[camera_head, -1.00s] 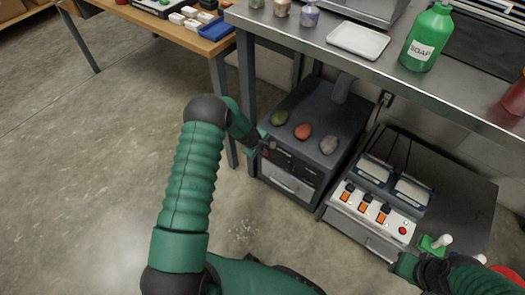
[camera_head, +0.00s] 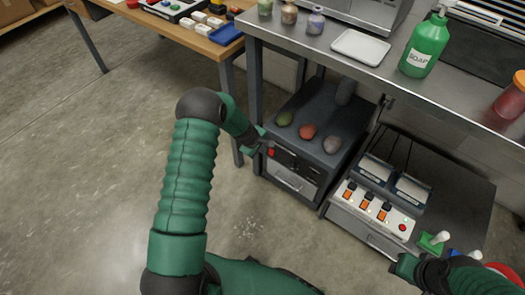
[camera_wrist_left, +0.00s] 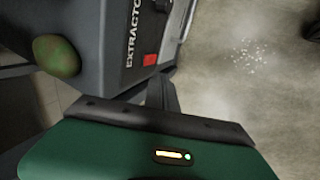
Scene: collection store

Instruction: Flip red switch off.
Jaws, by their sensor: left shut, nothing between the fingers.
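The red switch (camera_head: 271,152) is on the front face of the dark grey extractor box (camera_head: 330,110), at its upper left. It also shows in the left wrist view as a red square (camera_wrist_left: 150,60) beside the lettering. My left gripper (camera_head: 262,144) is shut and empty, just left of and above the switch in the head view. In the left wrist view its dark fingers (camera_wrist_left: 161,90) are together, close below the switch. I cannot tell whether they touch it.
Three egg-shaped stones, green (camera_head: 284,118), red (camera_head: 307,132) and grey (camera_head: 332,145), lie on the extractor. A white panel with orange switches (camera_head: 366,208) stands to its right. A steel table (camera_head: 300,40) overhangs behind. Open floor lies to the left.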

